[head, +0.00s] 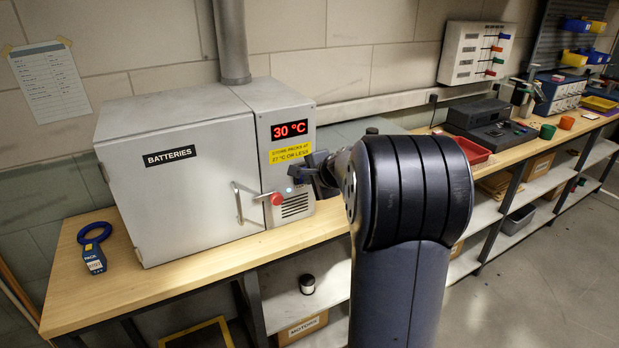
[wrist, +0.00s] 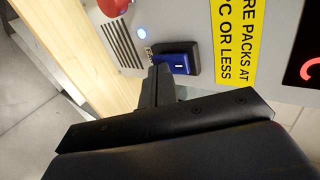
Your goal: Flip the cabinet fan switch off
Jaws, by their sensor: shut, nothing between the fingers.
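The batteries cabinet (head: 185,180) is a grey box on the bench, with a control panel on its right side. In the wrist view the fan switch (wrist: 181,64) is a blue rocker with a white line mark, in a black frame. My gripper (wrist: 160,70) is shut and empty, its fingertips right at the rocker's edge; I cannot tell whether they touch. A small pale-blue light (wrist: 141,33) is lit next to the switch. In the head view my gripper (head: 299,172) is at the panel and hides the switch. I cannot tell which side of the rocker is pressed.
A red knob (head: 277,199) and a vent (head: 295,206) sit near the switch. The display (head: 290,129) reads 30 °C above a yellow label (head: 290,152). The door handle (head: 238,203) is to the left. A blue clamp meter (head: 94,248) lies on the bench.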

